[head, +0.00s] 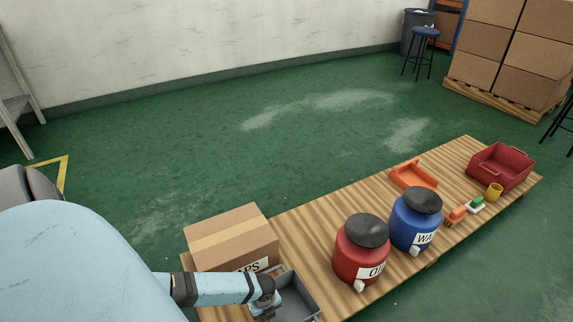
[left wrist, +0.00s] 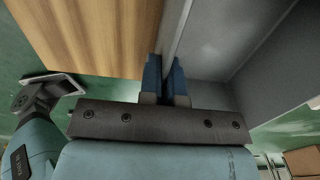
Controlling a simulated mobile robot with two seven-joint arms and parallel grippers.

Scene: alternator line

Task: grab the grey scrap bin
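The grey scrap bin (head: 301,292) is an open, box-shaped bin at the near end of the wooden table, next to a cardboard box. My left arm reaches in from the left, and my left gripper (head: 268,306) is at the bin's near left side. In the left wrist view the two blue fingers (left wrist: 166,82) sit close together on either side of the bin's wall (left wrist: 177,30), and the gripper looks shut on it. The bin's grey inside (left wrist: 225,40) shows to the right of the fingers. I do not see my right gripper.
The cardboard box (head: 230,238) stands just behind the bin. A red drum (head: 352,250) and a blue drum (head: 408,228) stand to its right. Farther along the table (head: 325,214) are an orange tray (head: 412,176) and a red bin (head: 500,167).

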